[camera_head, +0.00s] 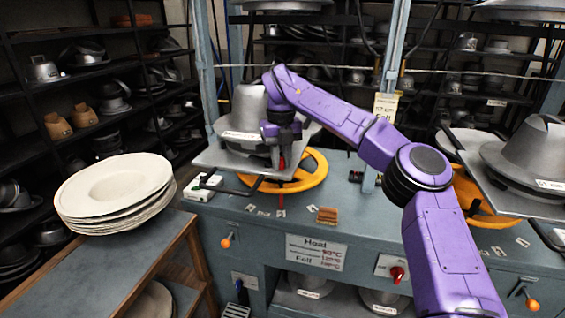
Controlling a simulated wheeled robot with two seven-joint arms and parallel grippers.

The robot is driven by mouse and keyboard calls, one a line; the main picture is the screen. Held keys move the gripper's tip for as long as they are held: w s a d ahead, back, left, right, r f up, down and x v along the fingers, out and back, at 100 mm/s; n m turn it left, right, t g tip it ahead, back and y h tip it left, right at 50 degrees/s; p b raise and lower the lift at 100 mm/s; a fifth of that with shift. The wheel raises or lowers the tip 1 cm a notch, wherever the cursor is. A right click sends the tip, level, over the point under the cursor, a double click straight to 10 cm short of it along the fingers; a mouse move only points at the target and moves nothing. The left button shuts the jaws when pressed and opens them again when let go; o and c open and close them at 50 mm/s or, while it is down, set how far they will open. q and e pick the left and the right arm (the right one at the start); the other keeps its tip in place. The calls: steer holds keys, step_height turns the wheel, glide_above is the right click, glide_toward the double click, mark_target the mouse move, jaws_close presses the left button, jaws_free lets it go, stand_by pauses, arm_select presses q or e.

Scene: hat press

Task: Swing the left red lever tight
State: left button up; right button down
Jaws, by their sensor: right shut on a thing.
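The left press on the blue-grey bench has a grey metal hat mould (246,112) on a flat plate, with a yellow-orange handwheel (308,172) below. A small part of the left red lever (282,163) shows just under my right gripper (282,146), at the front right of the mould. My right gripper points down and is shut on the red lever; its fingers and wrist hide most of the lever. My purple right arm reaches across from the lower right. My left gripper is not in view.
A second press with a hat mould (533,155) stands at the right. A stack of cream hat blanks (115,186) lies on a wooden-edged cart at the left. Blue-grey posts rise beside the left press. A red knob (397,273) and orange-tipped handles are on the bench front.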

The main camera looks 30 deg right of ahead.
mark_target(271, 174)
steer(key=m+b, duration=0.1)
steer(key=a+m+b, duration=0.1)
steer(key=shift+s+f+m, duration=0.15)
steer(key=shift+f+m, duration=0.1)
steer(key=shift+m, duration=0.15)
steer(key=m+b, duration=0.1)
steer(key=a+m+b, duration=0.1)
steer(key=shift+s+m, duration=0.1)
steer(key=shift+m, duration=0.2)
steer(key=shift+a+m+b, duration=0.4)
steer(key=shift+m+b, duration=0.5)
steer(key=shift+m, duration=0.3)
steer(key=shift+w+a+r+m+b, duration=0.1)
steer(key=shift+a+m+b, duration=0.15)
steer(key=shift+m, duration=0.3)
steer(key=shift+w+a+r+m+b, duration=0.1)
steer(key=shift+m+b, duration=0.2)
steer(key=shift+m, duration=0.25)
steer(key=c, duration=1)
jaws_free()
steer(key=shift+d, duration=0.1)
